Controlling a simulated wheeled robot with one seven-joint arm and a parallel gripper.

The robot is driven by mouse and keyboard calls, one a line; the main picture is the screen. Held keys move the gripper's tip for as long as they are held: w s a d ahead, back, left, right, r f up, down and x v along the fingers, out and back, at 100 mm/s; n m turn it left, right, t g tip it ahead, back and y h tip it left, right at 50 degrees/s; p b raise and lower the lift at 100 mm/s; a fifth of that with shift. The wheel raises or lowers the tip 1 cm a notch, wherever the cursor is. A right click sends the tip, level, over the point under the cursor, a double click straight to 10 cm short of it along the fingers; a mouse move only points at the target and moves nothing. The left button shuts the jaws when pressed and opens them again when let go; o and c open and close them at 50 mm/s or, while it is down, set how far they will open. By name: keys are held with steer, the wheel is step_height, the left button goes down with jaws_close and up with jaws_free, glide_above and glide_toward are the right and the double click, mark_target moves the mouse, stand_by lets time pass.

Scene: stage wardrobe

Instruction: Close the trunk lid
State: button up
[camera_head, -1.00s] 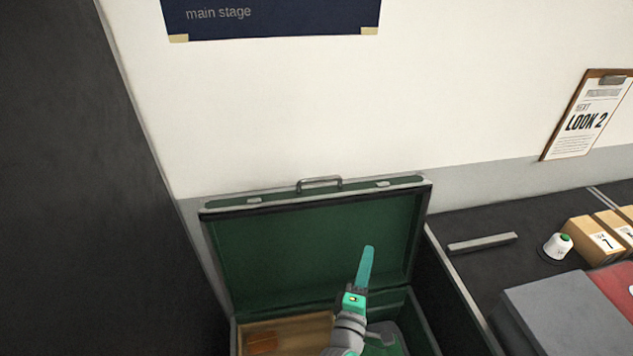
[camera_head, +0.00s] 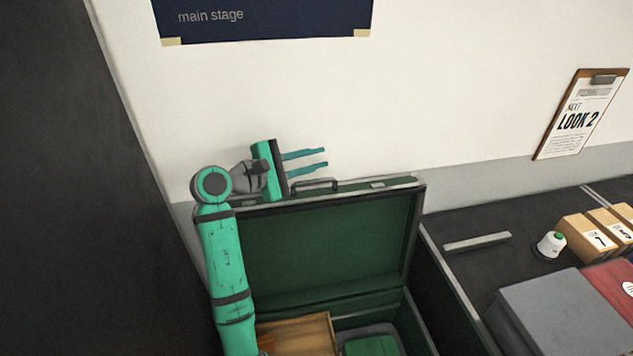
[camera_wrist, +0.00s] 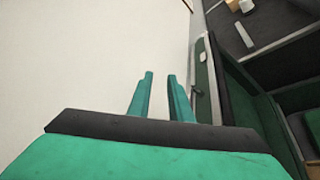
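The green trunk lid (camera_head: 330,245) stands open and upright against the wall, with a metal handle (camera_head: 315,184) on its top edge. It also shows at the right of the wrist view (camera_wrist: 240,95). The trunk's lower part holds a wooden box (camera_head: 300,335) and a green item (camera_head: 372,346). My gripper (camera_head: 326,158) is at the lid's upper left, in the picture just above the top edge, fingers pointing right. The two teal fingers are apart with nothing between them, also in the wrist view (camera_wrist: 158,95). Whether it touches the lid is not clear.
A dark panel (camera_head: 70,200) stands close on the left. The pale wall (camera_head: 450,90) is behind the lid. At right, a dark counter (camera_head: 490,260) carries a grey bar (camera_head: 477,242), a white spool (camera_head: 550,245), boxes (camera_head: 585,230) and a grey case (camera_head: 560,315).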

steer(key=s+a+r+g, duration=0.2)
steer(key=s+a+r, duration=0.1)
steer(key=a, duration=0.3)
glide_toward(307, 183)
steer(key=w+d, duration=0.2)
steer(key=d, duration=0.1)
steer(key=shift+d+f+m, duration=0.2)
steer(key=shift+m, duration=0.1)
steer(key=x, duration=0.6)
steer(key=shift+d+f, duration=0.1)
steer(key=shift+f, duration=0.2)
steer(key=shift+w+d+f, duration=0.15)
steer(key=shift+w+d, duration=0.2)
steer(key=shift+d, duration=0.2)
steer(key=shift+c, duration=0.4)
jaws_close()
